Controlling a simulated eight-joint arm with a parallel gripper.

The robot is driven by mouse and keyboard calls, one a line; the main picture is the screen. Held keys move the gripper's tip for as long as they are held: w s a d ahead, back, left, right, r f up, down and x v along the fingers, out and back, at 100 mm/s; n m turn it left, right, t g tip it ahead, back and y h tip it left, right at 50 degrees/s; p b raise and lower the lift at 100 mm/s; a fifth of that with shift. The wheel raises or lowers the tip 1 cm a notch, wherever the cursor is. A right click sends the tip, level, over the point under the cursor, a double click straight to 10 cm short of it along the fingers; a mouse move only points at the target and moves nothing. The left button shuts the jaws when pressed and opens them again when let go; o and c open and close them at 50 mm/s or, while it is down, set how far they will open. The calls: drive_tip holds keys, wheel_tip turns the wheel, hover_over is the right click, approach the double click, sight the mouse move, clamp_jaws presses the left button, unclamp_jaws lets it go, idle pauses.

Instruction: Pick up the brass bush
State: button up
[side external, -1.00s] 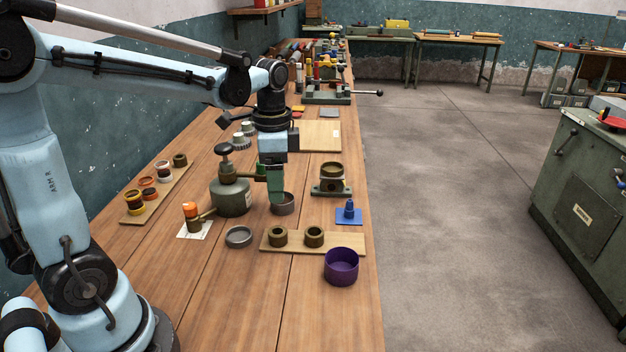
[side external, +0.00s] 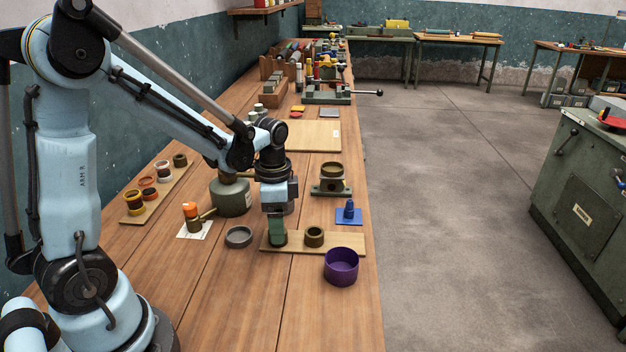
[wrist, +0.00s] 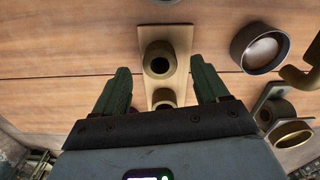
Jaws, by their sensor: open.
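Two brown-brass bushes stand on a narrow wooden board (side external: 350,245) near the bench's right edge. The right bush (side external: 314,236) shows clear in the side view. The left bush is mostly hidden there behind my gripper (side external: 278,234). In the wrist view the left bush (wrist: 159,60) lies between my two open green fingers (wrist: 159,66). The right bush (wrist: 163,98) is partly covered there by my gripper body. My gripper points down and is empty; whether it touches the left bush is unclear.
A purple bowl (side external: 341,267) stands in front of the board. A grey ring dish (side external: 239,237) is to its left, a green oil can (side external: 232,198) behind left. A blue part (side external: 349,211) and a green-based fixture (side external: 331,183) stand behind right. The front bench is clear.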

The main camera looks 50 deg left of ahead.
drive_tip(key=shift+f, duration=0.95)
drive_tip(key=c, duration=1.3)
drive_tip(key=shift+o, duration=0.2)
drive_tip(key=shift+r, duration=0.2)
